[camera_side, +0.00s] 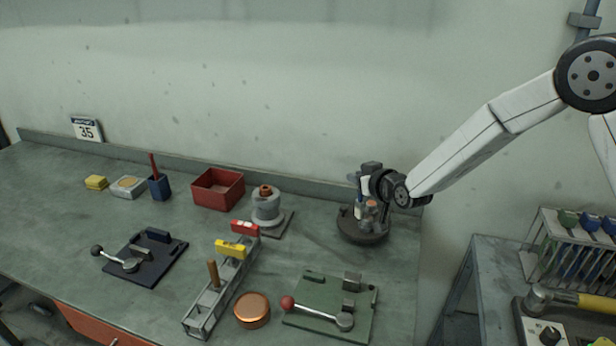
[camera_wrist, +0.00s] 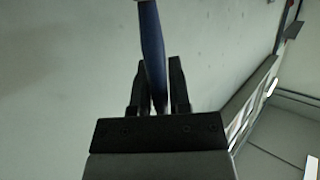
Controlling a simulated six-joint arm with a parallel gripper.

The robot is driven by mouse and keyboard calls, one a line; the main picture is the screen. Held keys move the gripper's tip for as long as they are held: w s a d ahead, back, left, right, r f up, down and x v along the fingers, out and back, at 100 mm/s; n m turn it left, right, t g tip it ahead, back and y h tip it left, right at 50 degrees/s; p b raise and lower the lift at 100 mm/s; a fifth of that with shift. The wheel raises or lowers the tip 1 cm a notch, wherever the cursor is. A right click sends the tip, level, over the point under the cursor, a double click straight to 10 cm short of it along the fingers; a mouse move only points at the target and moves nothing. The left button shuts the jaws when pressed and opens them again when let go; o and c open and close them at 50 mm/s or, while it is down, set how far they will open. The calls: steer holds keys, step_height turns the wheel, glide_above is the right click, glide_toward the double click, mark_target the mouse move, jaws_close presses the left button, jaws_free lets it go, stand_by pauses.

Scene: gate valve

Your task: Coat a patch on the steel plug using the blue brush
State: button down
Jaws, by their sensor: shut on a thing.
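My gripper (camera_wrist: 160,85) is shut on a blue handle (camera_wrist: 152,45) in the wrist view, which I take to be the blue brush; its bristle end is not clear. In the side view my gripper (camera_side: 366,187) is over or beside a dark round stand (camera_side: 362,236) at the bench's right end. Small bottles (camera_side: 370,212) are crowded there, and the brush is hard to make out among them. I cannot tell for sure which thing is the steel plug. A grey stepped cylinder (camera_side: 267,210) with a copper-coloured top stands left of the stand.
A red bin (camera_side: 218,188), a blue cup (camera_side: 160,188) and a yellow sponge (camera_side: 96,182) stand at the back. In front are a rail fixture (camera_side: 205,308), a copper disc (camera_side: 252,309), a green plate with a lever (camera_side: 330,308) and a dark plate (camera_side: 140,262). A rack (camera_side: 575,250) stands right.

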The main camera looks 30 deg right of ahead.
step_height(320, 180, up, 8)
stand_by(0.7)
steer(key=shift+w, duration=0.1)
stand_by(0.5)
steer(key=shift+w+d, duration=0.2)
steer(key=shift+d, duration=0.35)
steer(key=shift+f, duration=0.15)
